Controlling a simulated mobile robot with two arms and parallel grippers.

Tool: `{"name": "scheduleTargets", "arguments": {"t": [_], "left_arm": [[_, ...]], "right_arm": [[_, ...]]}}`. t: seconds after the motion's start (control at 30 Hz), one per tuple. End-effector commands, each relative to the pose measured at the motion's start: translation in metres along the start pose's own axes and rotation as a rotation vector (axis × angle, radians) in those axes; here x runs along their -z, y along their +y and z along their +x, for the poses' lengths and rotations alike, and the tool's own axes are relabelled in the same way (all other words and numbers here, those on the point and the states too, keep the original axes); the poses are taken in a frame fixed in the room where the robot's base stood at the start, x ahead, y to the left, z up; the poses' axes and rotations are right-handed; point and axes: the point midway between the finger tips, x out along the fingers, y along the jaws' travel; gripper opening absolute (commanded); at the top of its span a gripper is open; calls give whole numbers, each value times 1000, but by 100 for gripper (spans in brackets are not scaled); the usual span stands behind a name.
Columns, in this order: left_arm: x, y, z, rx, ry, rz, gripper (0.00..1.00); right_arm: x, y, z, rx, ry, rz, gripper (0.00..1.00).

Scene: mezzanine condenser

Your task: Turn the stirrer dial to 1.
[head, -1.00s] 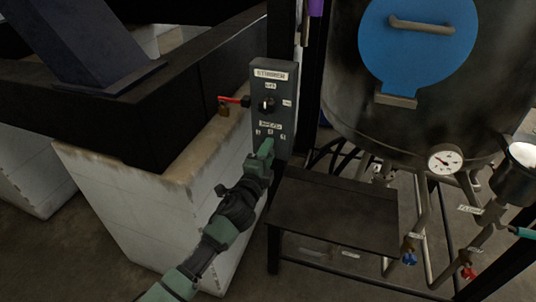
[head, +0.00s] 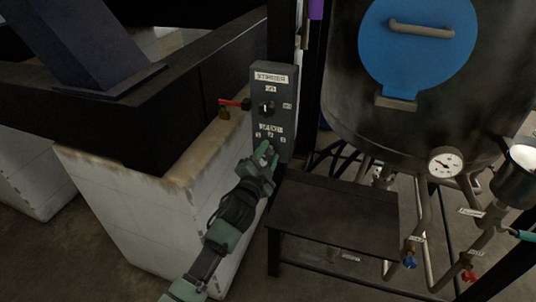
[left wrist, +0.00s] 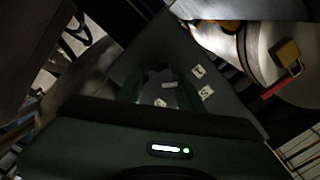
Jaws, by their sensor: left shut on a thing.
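The stirrer panel (head: 272,97) is an upright dark grey box on a post, with a white label at its top. A round switch (head: 266,108) sits at its middle. My left gripper (head: 263,152) is at the panel's lower part, just below a row of small number labels, and covers the dial there. In the left wrist view its fingers (left wrist: 159,88) are shut around the dial, which is dark and hard to make out. Small labels, one reading 1 (left wrist: 198,71), lie beside the fingers. The dial's pointer setting cannot be read. My right gripper is out of view.
A red lever with a padlock (head: 224,112) projects left of the panel. A dark step or shelf (head: 335,215) stands below right. A steel tank (head: 345,80) with a gauge (head: 445,162) and valved pipes is at right. A pale plinth (head: 130,205) is at left.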

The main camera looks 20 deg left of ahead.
Motion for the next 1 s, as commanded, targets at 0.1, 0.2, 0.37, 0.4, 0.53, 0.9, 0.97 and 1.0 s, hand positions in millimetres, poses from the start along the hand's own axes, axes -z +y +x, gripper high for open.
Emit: {"name": "scheduleTargets", "arguments": {"t": [0.1, 0.2, 0.37, 0.4, 0.53, 0.9, 0.97, 1.0], "left_arm": [[-1, 1, 0, -2, -2, -9, 0], [-1, 1, 0, -2, -2, -9, 0], [-1, 1, 0, -2, -2, -9, 0], [-1, 1, 0, -2, -2, -9, 45], [0, 1, 0, -2, -1, -8, 59], [-1, 2, -13, -2, -1, -6, 59], [-1, 2, -22, -2, -1, -6, 59], [-1, 2, -30, -2, 0, -6, 59]], "right_arm": [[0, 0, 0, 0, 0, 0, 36], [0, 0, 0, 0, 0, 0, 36], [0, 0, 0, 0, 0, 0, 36], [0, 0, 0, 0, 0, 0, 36], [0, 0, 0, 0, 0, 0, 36], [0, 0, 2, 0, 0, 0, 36], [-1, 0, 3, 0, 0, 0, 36], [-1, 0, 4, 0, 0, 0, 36]]}}
